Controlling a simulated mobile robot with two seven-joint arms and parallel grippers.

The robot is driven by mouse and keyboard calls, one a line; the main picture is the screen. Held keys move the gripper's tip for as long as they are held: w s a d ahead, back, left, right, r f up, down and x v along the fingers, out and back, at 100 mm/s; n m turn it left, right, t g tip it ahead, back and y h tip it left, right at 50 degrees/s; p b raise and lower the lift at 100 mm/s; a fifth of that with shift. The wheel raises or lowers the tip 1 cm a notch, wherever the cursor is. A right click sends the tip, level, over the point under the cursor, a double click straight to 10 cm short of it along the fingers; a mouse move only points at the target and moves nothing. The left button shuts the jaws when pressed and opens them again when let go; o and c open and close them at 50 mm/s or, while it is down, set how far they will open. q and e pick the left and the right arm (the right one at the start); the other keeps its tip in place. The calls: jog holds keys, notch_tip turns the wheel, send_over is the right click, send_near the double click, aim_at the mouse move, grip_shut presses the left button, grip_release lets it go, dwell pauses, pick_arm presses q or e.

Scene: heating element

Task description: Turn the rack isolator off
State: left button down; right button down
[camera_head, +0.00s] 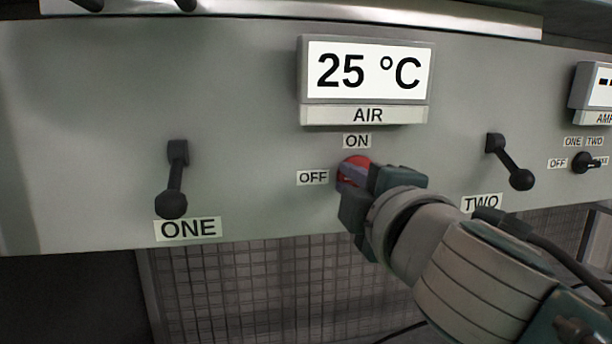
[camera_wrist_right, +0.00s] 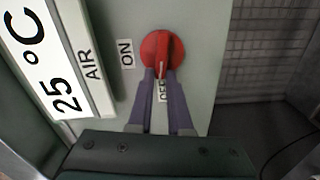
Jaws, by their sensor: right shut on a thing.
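The rack isolator is a round red knob (camera_head: 355,162) on the grey panel, below the AIR display, with an ON label (camera_head: 357,141) above it and an OFF label (camera_head: 313,177) to its left. In the right wrist view the knob (camera_wrist_right: 162,45) has a raised red grip bar with a white mark that points down, toward the partly hidden OFF label (camera_wrist_right: 163,91). My right gripper (camera_head: 354,178) is at the knob, and its purple fingers (camera_wrist_right: 162,76) are shut on the grip bar from both sides. My left gripper is not in view.
Black levers ONE (camera_head: 173,185) and TWO (camera_head: 512,165) flank the knob. A small black selector (camera_head: 586,162) is at the far right. The display (camera_head: 366,72) reads 25 °C. A tiled wall (camera_head: 240,290) shows below the panel.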

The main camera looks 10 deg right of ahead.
jog(key=shift+f+n, duration=0.15)
jog(key=shift+n, duration=0.65)
jog(key=c, duration=0.8)
grip_release()
jog(key=shift+c, duration=0.2)
jog(key=shift+f, duration=0.1)
jog(key=s+b, duration=0.4)
jog(key=s, duration=0.6)
jog(key=shift+d, duration=0.15)
